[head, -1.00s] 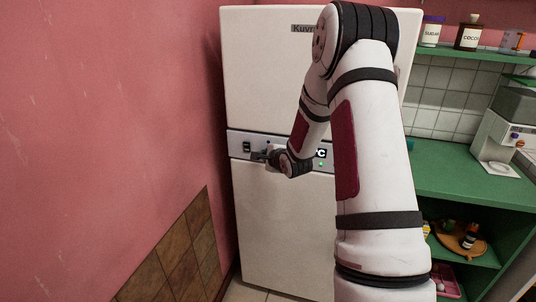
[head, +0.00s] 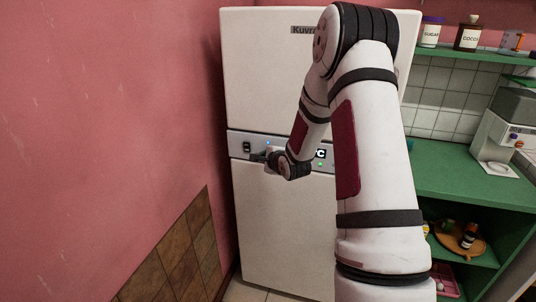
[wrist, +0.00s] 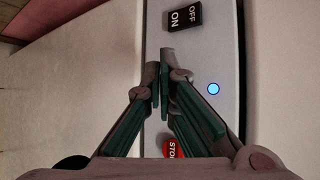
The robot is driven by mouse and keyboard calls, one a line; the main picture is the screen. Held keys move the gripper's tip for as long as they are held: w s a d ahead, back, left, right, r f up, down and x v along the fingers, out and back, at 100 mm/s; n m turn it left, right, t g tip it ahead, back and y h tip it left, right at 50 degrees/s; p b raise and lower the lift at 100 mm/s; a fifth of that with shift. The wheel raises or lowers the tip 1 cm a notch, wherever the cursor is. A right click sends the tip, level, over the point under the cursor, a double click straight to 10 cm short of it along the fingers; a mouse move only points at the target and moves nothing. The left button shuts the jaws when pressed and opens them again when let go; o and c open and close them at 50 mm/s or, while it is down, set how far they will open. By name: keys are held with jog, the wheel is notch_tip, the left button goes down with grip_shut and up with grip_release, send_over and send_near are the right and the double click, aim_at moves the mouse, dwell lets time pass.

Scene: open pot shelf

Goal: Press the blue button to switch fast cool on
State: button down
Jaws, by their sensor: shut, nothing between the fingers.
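The blue button (wrist: 213,88) glows bright blue on the grey control panel in the wrist view. It also shows as a small blue dot in the head view (head: 268,143). My gripper (wrist: 160,75) is shut and empty, its fingertips in front of the panel, to the left of the button in the wrist view. The fingers are apart from the button in the picture. In the head view my gripper (head: 256,157) is at the panel, just below and left of the blue dot.
A black ON/OFF rocker switch (wrist: 183,15) sits on the panel. A red stop button (wrist: 173,148) is partly hidden behind my fingers. The white fridge (head: 285,225) stands beside a pink wall (head: 110,120). Green shelves (head: 455,178) stand on the right.

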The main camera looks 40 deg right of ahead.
jog(key=shift+a, duration=0.1)
jog(key=shift+s+a+p, duration=0.5)
jog(key=shift+s+a, duration=0.45)
jog(key=shift+a, duration=0.2)
jog(key=shift+s+a+p, duration=0.45)
jog(key=shift+s+a, duration=0.45)
jog(key=shift+a, duration=0.2)
jog(key=s+a+r+n+g, duration=0.2)
jog(key=s+a+r+n, duration=0.35)
jog(key=r, duration=0.25)
jog(key=s+a+r+n+g, duration=0.2)
jog(key=s+a+r+n, duration=0.3)
jog(key=a+r+n, duration=0.15)
jog(key=s+a+r+n+g+y, duration=0.1)
jog(key=s+a+r+n, duration=0.1)
jog(key=s, duration=0.6)
jog(key=s+a+r+n+g+y, duration=0.1)
jog(key=s+a+n, duration=0.3)
jog(key=s, duration=0.5)
jog(key=s+a+r+n+g, duration=0.1)
jog(key=s+a+r+n, duration=0.2)
jog(key=s+n, duration=0.3)
jog(key=s, duration=0.3)
jog(key=shift+s+a+g+y, duration=0.15)
jog(key=shift+a+g+y, duration=0.05)
jog(key=shift+g+y, duration=0.2)
